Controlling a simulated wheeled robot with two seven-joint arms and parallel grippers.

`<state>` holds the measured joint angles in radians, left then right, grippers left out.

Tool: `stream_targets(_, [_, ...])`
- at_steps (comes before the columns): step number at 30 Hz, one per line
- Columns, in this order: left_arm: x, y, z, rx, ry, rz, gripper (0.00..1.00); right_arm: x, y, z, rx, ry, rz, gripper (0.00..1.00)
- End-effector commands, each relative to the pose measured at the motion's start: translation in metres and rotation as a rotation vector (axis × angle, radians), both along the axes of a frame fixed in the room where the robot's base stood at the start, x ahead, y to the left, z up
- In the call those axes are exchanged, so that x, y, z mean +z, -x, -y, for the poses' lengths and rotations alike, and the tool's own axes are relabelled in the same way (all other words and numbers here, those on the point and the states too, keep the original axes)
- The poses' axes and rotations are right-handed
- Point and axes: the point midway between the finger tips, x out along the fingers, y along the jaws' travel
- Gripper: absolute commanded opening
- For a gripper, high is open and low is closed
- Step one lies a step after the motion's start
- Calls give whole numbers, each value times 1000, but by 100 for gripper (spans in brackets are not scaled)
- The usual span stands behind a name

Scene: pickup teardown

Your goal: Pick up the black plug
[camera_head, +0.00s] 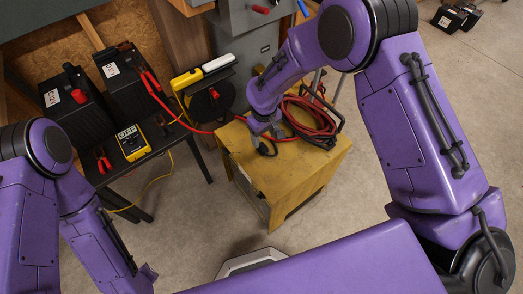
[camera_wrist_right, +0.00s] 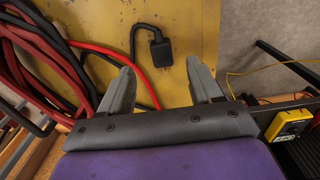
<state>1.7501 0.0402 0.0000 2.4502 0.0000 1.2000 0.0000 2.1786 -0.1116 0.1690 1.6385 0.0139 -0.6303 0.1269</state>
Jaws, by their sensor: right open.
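The black plug (camera_wrist_right: 158,47) lies on the yellow wooden top in the right wrist view, with a thin dark cable running from it. My right gripper (camera_wrist_right: 160,68) is open and empty, its two grey fingers spread on either side of the plug's line. The plug sits just beyond the fingertips, between them in the picture, and looks untouched. In the head view my right gripper (camera_head: 264,138) hangs over the yellow table (camera_head: 308,180), near its left part, and I cannot make out the plug clearly there. My left arm shows at the left, but its gripper fingers do not.
Coiled red and black cables (camera_head: 308,118) lie on the table close to the right gripper. A yellow multimeter (camera_head: 131,143) and black batteries (camera_head: 75,105) are on the dark bench at left. Grey floor at the lower right of the table is clear.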

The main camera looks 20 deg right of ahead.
Motion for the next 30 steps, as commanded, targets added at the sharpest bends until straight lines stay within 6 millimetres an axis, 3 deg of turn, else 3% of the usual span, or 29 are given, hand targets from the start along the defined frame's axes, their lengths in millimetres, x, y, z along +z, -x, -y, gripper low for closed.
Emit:
stream_targets(12, [1,0,0,0,0,0,38,-65,-1,-2,0,-1,-1,64])
stream_targets(20, [0,0,0,0,0,0,38,-73,-1,-2,0,0,1,64])
stream_targets(21, [0,0,0,0,0,0,38,-73,-1,-2,0,0,1,61])
stream_targets(26, [0,0,0,0,0,0,38,-73,-1,-2,0,0,1,8])
stream_targets(27, [0,0,0,0,0,0,38,-73,-1,-2,0,0,1,3])
stream_targets(30, [0,0,0,0,0,0,38,-72,-1,-2,-1,-1,1,2])
